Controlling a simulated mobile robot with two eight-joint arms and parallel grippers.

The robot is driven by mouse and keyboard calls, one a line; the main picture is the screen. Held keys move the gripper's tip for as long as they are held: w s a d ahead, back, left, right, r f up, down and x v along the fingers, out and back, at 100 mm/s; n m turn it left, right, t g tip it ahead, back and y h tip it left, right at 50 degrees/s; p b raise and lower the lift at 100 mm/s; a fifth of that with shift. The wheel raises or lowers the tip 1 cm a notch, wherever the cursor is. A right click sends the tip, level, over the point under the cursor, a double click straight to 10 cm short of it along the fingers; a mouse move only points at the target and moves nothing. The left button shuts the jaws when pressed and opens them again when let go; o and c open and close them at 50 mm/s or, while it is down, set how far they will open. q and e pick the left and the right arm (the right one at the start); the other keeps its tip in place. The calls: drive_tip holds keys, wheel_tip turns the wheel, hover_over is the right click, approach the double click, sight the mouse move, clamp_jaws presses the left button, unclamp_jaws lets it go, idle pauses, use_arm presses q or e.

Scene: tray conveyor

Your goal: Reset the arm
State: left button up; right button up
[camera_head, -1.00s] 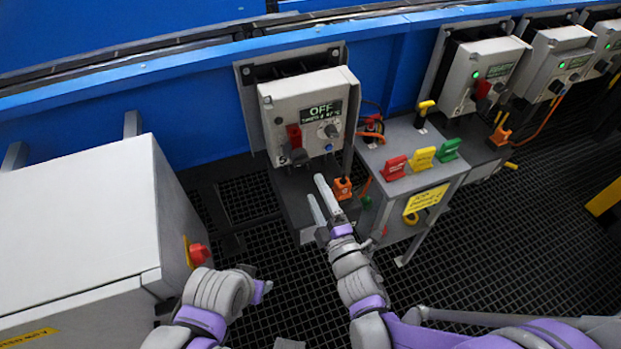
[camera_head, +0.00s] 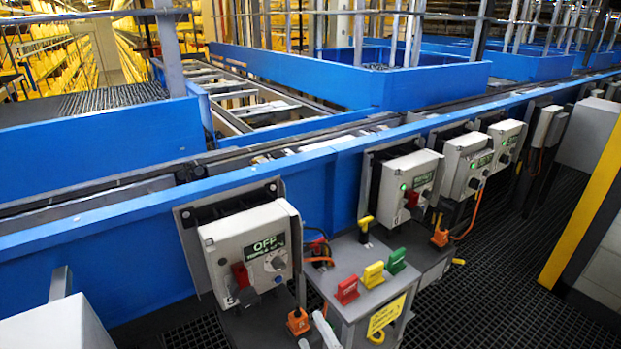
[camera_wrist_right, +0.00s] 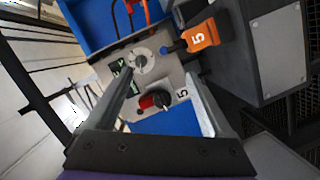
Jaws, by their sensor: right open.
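My right gripper (camera_head: 313,331) shows only by its pale fingertips at the bottom edge of the head view, just right of an orange tag (camera_head: 298,321). In the wrist view my right gripper (camera_wrist_right: 158,76) is open, with nothing between its fingers. Beyond the fingers is the grey control box (camera_wrist_right: 143,62) with a round knob, a red and black switch and the number 5. In the head view this control box (camera_head: 225,250) has a display reading OFF. My left gripper is not in view.
Red (camera_head: 347,290), yellow (camera_head: 373,274) and green (camera_head: 396,261) tags stand on a grey stand right of the box. More control boxes (camera_head: 410,180) line the blue conveyor side (camera_head: 130,250). A white cabinet (camera_head: 55,327) is at lower left. Dark grating floor (camera_head: 490,300) is open at right.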

drive_tip(key=s+d+f+m+g+h, duration=0.2)
drive_tip(key=s+d+m+h, duration=0.15)
drive_tip(key=d, duration=0.25)
drive_tip(key=s+d+f+m+g+h, duration=0.1)
drive_tip(key=s+d+m+g+h, duration=0.1)
drive_tip(key=d+m, duration=0.4)
drive_tip(key=s+d+f+m+g, duration=0.2)
drive_tip(key=s+d+m+g, duration=0.1)
drive_tip(key=s, duration=0.4)
drive_tip(key=s+d+f+m+g, duration=0.2)
drive_tip(key=s+d+m+g, duration=0.15)
drive_tip(key=s, duration=0.45)
use_arm(q)
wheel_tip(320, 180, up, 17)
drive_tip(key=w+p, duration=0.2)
drive_tip(key=p, duration=1.3)
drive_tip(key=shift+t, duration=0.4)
use_arm(e)
wheel_tip(320, 180, up, 17)
drive_tip(key=w, duration=0.1)
drive_tip(key=shift+w+a+r+m+t, duration=0.15)
drive_tip(key=shift+w+a+m+t, duration=0.2)
drive_tip(key=shift+a, duration=0.1)
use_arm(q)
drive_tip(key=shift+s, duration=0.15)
use_arm(e)
drive_tip(key=shift+s, duration=0.2)
drive_tip(key=shift+w, duration=0.1)
